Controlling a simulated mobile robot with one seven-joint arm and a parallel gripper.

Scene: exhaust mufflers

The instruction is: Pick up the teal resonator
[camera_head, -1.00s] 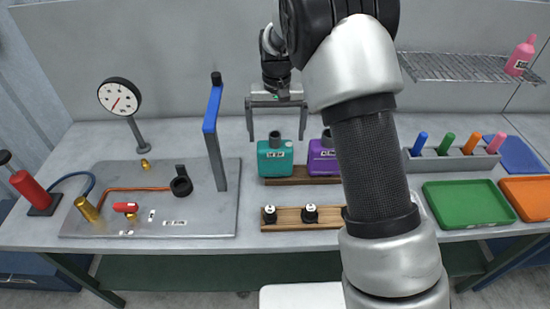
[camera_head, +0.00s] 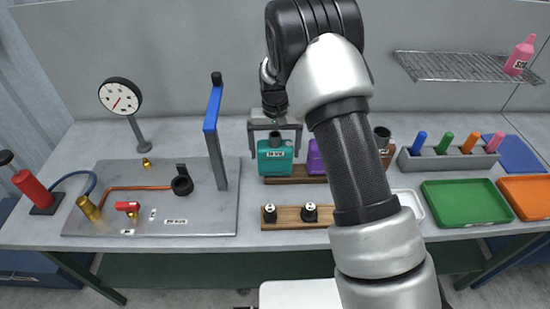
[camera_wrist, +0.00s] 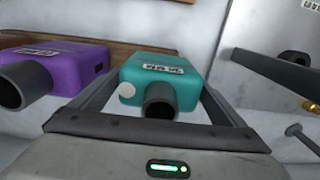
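The teal resonator (camera_head: 275,160), a box with a dark round neck and a white label, stands upright on a wooden rack (camera_head: 290,181). My gripper (camera_head: 275,150) is above it, with one finger down on each side of its body. The wrist view shows the teal resonator (camera_wrist: 165,75) between the two fingers, its dark neck pointing toward the camera. The fingers look spread; I cannot tell whether they touch its sides. The purple resonator (camera_wrist: 60,65) stands beside it, and in the head view it (camera_head: 315,160) is partly hidden by my arm.
A metal board (camera_head: 205,215) with a blue-topped post (camera_head: 214,120) lies to the left. A lower wooden strip (camera_head: 290,226) with black knobs sits in front. Green (camera_head: 465,205) and orange trays (camera_head: 530,192) are at right. A wire shelf (camera_head: 455,68) hangs above.

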